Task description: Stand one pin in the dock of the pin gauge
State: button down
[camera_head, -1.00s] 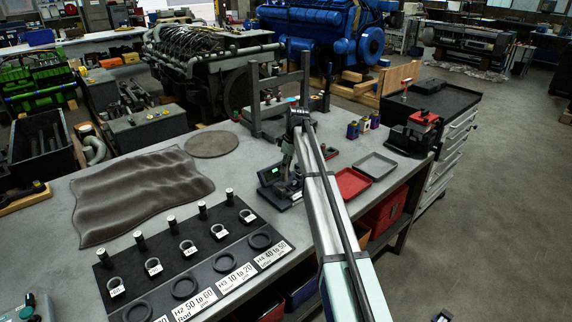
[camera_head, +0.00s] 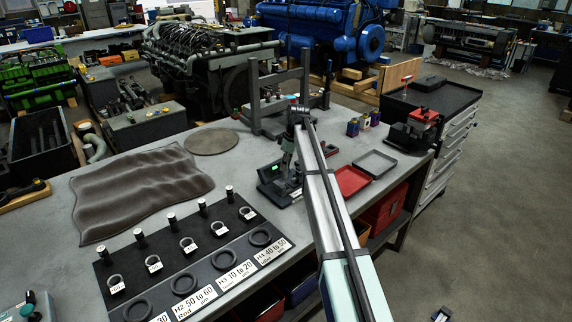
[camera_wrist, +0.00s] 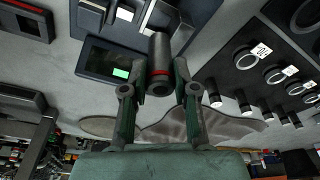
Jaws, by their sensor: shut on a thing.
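In the wrist view my gripper (camera_wrist: 160,85) is shut on a dark cylindrical pin (camera_wrist: 159,52) with a red band. The pin's near end, with a round recess, faces the camera. The pin gauge (camera_wrist: 105,62), a dark block with a lit green display, lies right behind the pin in that view. In the head view the pin gauge (camera_head: 268,172) stands on the bench, beside the lower end of my arm. My arm partly covers it there. The dock is hidden or cannot be made out, and I cannot tell whether the pin touches it.
A black board (camera_head: 190,262) holds several upright pins (camera_head: 171,221) and tagged rings at the bench front. A red tray (camera_head: 351,181) and a grey tray (camera_head: 375,163) lie right of the gauge. A grey frame (camera_head: 254,100) stands behind; a brown mat (camera_head: 140,190) lies left.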

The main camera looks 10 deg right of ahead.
aim_at(286, 179)
jog(key=shift+f+b, duration=0.55)
jog(key=shift+f, duration=0.8)
dwell(0.8)
jog(key=shift+f, duration=0.35)
jog(key=shift+f+b, duration=0.55)
jog(key=shift+f, duration=0.65)
dwell(0.7)
jog(key=c, duration=0.8)
grip_release()
jog(key=o, duration=0.4)
jog(key=shift+r, duration=0.1)
